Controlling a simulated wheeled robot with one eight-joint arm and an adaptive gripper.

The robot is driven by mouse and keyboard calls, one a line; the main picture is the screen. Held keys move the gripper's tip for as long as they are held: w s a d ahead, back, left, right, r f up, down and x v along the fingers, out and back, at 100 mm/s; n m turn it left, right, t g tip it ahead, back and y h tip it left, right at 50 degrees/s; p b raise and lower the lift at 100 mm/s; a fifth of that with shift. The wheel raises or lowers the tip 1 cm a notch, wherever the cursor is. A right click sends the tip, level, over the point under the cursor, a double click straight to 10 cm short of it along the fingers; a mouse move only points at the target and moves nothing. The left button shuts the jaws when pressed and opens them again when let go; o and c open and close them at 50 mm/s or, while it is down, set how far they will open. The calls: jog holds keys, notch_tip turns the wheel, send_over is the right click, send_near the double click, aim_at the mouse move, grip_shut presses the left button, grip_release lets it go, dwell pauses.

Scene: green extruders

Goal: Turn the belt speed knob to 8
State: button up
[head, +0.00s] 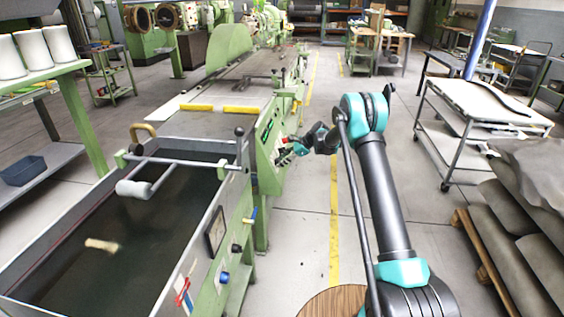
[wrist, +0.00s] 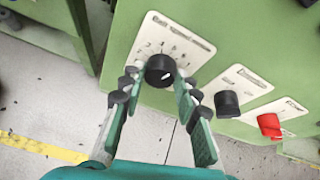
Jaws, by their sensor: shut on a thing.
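The belt speed knob (wrist: 160,71) is a round black knob on a white dial plate (wrist: 196,47) with numerals around it, fixed to a green panel. A small pale mark shows on its face, but the number it points to cannot be read surely. In the wrist view, my gripper (wrist: 158,80) has its two fingertips on either side of this knob and is shut on it. In the head view, my gripper (head: 288,152) is at the side of the green machine (head: 262,150), and the knob is too small to make out there.
A second black knob (wrist: 227,103) and a red knob (wrist: 269,125) sit on the panel, to the lower right of the dial. A dark trough (head: 100,245) stands at the left. Clear floor with a yellow line (head: 334,220) runs beside the machine. A white cart (head: 480,105) stands at right.

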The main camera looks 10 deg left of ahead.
jog(key=m+g, duration=0.1)
jog(key=m, duration=0.2)
jog(key=m+g+y, duration=0.1)
jog(key=m+g, duration=0.1)
jog(key=m, duration=0.1)
jog(key=m+g, duration=0.1)
jog(key=m, duration=0.2)
jog(key=shift+w+d+f+g, duration=0.15)
jog(key=shift+w+f+g, duration=0.05)
jog(key=shift+w+g, duration=0.2)
jog(key=shift+m+y, duration=0.3)
jog(key=shift+m, duration=0.1)
jog(key=o, duration=1.2)
jog(key=shift+c, duration=0.2)
jog(key=v, duration=1.2)
